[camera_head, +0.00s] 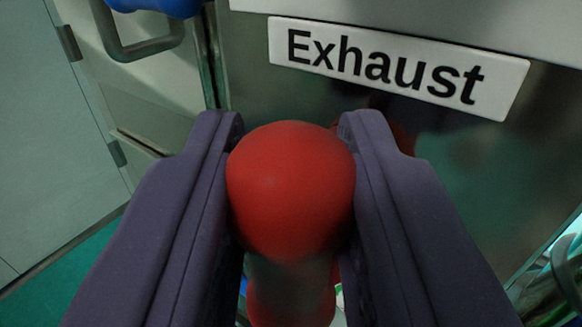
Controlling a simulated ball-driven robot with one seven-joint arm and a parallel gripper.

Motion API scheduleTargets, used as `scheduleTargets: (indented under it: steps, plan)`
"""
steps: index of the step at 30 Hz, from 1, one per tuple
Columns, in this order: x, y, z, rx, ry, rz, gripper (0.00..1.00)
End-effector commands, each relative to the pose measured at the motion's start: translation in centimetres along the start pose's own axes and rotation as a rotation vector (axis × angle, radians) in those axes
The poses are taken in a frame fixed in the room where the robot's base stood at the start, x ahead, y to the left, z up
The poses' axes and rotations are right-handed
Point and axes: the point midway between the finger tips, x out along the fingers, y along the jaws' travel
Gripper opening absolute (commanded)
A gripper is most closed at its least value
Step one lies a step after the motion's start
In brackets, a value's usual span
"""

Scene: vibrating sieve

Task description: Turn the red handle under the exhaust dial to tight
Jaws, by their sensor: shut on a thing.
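The red handle (290,190) is in the middle of the picture, below the Exhaust label. Its rounded end faces me. My gripper (291,135) has one purple finger on each side of the handle and is shut on it. Another red part (290,303) shows lower down, below a greyish section. The Exhaust label (398,67) is a white plate with black letters on a shiny metal panel. The exhaust dial is not in view.
The metal panel (530,150) fills the right side behind the handle. A pale door (50,140) with hinges stands at the left. A metal pull handle (135,48) and a blue rounded part (155,6) are at the top left. A metal part (568,270) shows at the lower right.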

Motion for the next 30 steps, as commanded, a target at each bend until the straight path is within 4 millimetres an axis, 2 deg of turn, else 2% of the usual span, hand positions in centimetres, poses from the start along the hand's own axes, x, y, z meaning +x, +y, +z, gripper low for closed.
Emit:
scheduleTargets:
  steps: [11, 30]
  plan:
    - [0.1, -0.2, -0.5, -0.086, -0.062, 0.000, 0.00]
    - [0.8, -1.2, 0.0, -0.564, -0.378, -0.003, 0.00]
